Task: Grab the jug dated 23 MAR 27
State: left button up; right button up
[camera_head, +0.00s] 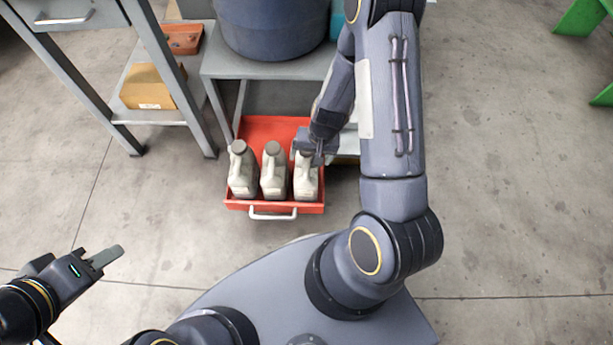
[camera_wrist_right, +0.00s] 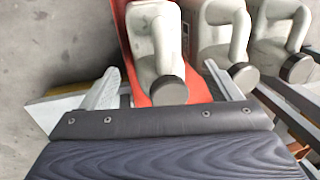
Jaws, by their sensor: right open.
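Three grey-beige jugs with dark round caps stand upright in a row in an open red drawer: the left jug (camera_head: 242,172), the middle jug (camera_head: 273,172) and the right jug (camera_head: 306,180). No date can be read on any of them. My right gripper (camera_head: 314,157) is open at the top of the right jug. In the right wrist view this jug (camera_wrist_right: 153,42) has its cap between the two spread fingers (camera_wrist_right: 162,85), with gaps on both sides. My left gripper (camera_head: 108,257) is empty at the lower left, away from the drawer; its finger gap is unclear.
The red drawer (camera_head: 262,208) has a white front handle (camera_head: 272,216) and sits under a grey bench (camera_head: 262,66) bearing a dark blue drum (camera_head: 272,25). A shelf at left holds a cardboard box (camera_head: 150,87). The floor in front of the drawer is clear.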

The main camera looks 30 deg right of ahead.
aim_at(309, 162)
jog(key=f, duration=0.1)
jog(key=f+b, duration=0.2)
jog(key=f, duration=0.1)
jog(key=shift+w+a, duration=0.1)
jog(key=shift+w, duration=0.15)
jog(key=shift+w+a+f, duration=0.1)
jog(key=shift+f, duration=0.35)
jog(key=shift+r, duration=0.1)
jog(key=shift+c, duration=0.2)
grip_shut()
dwell(0.4)
